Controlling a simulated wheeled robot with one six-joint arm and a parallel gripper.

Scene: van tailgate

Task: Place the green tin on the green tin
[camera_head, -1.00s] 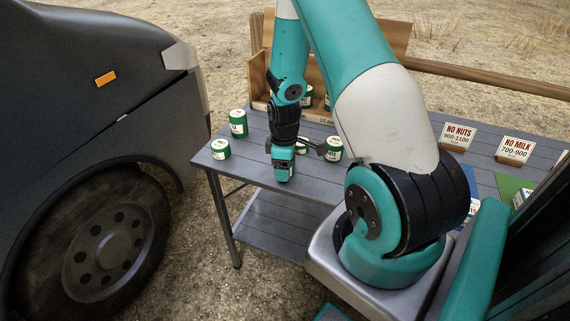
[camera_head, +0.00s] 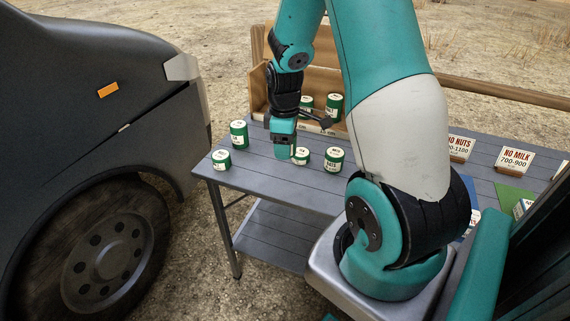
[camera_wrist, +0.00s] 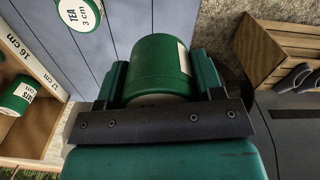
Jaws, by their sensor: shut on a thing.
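My gripper (camera_wrist: 160,82) is shut on a green tin (camera_wrist: 158,62) with a pale label on its side. In the head view my gripper (camera_head: 285,152) points down over the table, just left of a short green tin (camera_head: 301,159); the held tin is mostly hidden there. A taller green tin (camera_head: 334,160) stands right of the short one. Two more green tins, a taller one (camera_head: 239,134) and a shorter one (camera_head: 221,161), stand at the table's left end. The pictures do not show which standing tin is meant.
Two green tins (camera_head: 306,106) (camera_head: 334,107) stand in the wooden shelf box (camera_head: 258,88) at the back. Its edge carries centimetre marks in the wrist view. Signs for no nuts (camera_head: 459,147) and no milk (camera_head: 515,159) stand at right. The van (camera_head: 100,85) is left of the table (camera_head: 262,172).

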